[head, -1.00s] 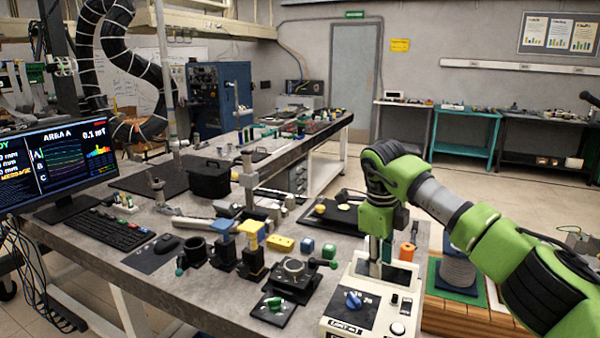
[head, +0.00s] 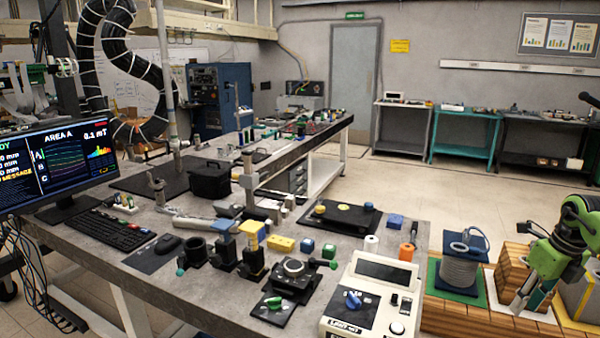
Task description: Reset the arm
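My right arm (head: 575,232) is green and folded at the right edge of the head view. Its gripper (head: 523,305) points down and left over the wooden blocks at the bench's right end. Two separate fingers show with a gap between them, and nothing is seen held there. A grey coil (head: 459,268) stands on a blue base to the left of the gripper, apart from it. The white meter box (head: 367,300) with a blue knob stands in front, clear of the arm. My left gripper is not in view.
Wooden blocks (head: 470,318) lie under the gripper. The bench (head: 200,290) holds a monitor (head: 62,160), a keyboard (head: 103,231), small colored blocks and a black box (head: 209,180). Open floor (head: 420,190) lies behind the bench.

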